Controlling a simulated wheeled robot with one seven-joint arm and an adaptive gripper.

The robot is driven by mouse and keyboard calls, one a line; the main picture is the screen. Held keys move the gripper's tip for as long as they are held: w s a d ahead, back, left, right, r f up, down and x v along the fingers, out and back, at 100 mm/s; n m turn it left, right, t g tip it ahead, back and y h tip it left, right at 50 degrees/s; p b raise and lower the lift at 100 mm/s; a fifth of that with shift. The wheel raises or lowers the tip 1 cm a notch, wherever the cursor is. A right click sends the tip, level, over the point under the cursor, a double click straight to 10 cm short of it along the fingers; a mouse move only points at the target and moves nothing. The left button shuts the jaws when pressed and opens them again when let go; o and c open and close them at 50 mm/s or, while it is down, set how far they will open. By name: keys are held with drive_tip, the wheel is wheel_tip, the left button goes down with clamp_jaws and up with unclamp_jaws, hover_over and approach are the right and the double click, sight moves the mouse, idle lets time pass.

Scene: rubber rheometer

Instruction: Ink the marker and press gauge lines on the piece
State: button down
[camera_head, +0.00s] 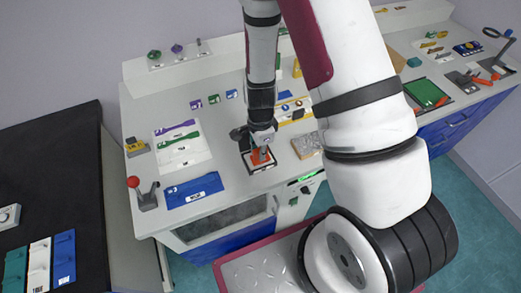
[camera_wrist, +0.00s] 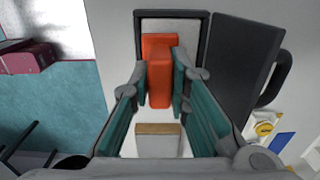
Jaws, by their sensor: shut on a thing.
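In the wrist view my gripper (camera_wrist: 160,82) is shut on an orange block-shaped marker (camera_wrist: 159,82), held between its two teal-padded fingers. The marker stands over a pale pad in a dark frame (camera_wrist: 203,22), which looks like an ink pad with a dark lid (camera_wrist: 240,65) open beside it. Whether the marker's lower face touches the pad is hidden. In the head view my gripper (camera_head: 262,145) points down at the orange marker (camera_head: 261,156) over the dark-framed pad (camera_head: 249,168). I cannot tell which item is the piece.
Left of the pad are a white sheet (camera_head: 192,160) with purple and green strips, a blue tray (camera_head: 193,190) and a red-knobbed lever device (camera_head: 147,196). A speckled block (camera_head: 306,146) stands to the right. A green mat (camera_head: 425,93) lies further right.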

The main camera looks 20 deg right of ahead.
idle(0.4)
drive_tip(key=shift+r+p, duration=1.1)
drive_tip(key=shift+r, duration=2.4)
drive_tip(key=w+a+b, duration=0.2)
drive_tip(key=a, duration=1.1)
hover_over(191, 185)
drive_tip(key=shift+d+r, duration=0.1)
drive_tip(key=shift+r, duration=0.15)
drive_tip(key=shift+f, duration=0.1)
drive_tip(key=shift+f+b, duration=0.55)
drive_tip(key=shift+f, duration=2.35)
